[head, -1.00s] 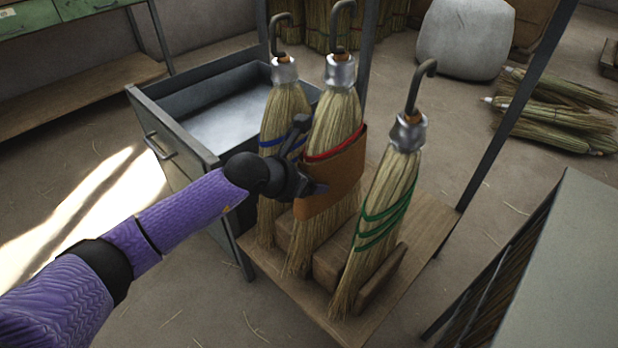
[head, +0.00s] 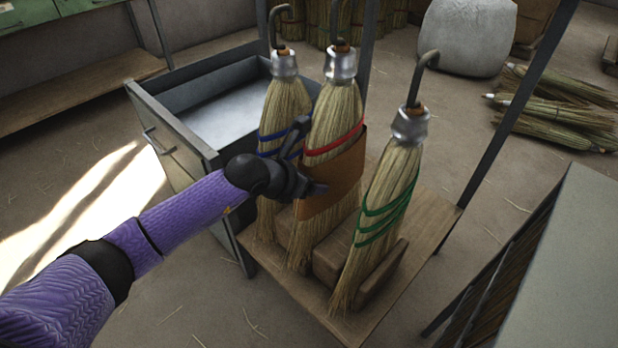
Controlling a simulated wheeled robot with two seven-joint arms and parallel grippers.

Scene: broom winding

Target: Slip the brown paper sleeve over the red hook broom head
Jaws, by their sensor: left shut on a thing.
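The red hook broom head (head: 330,118) stands in the middle of three broom heads, its red band showing near the top of its bristles. The brown paper sleeve (head: 335,187) is around its bristles, just below the red band. My left gripper (head: 308,160) is at the left edge of the sleeve and shut on it. The gripper hides part of the sleeve's left side. My right gripper is not in view.
A blue-banded broom head (head: 285,100) stands close behind left, a green-banded one (head: 385,190) at right. All stand on a wooden shelf (head: 425,215) with metal posts. An open metal drawer (head: 185,125) is at left, a grey cabinet (head: 570,270) at right.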

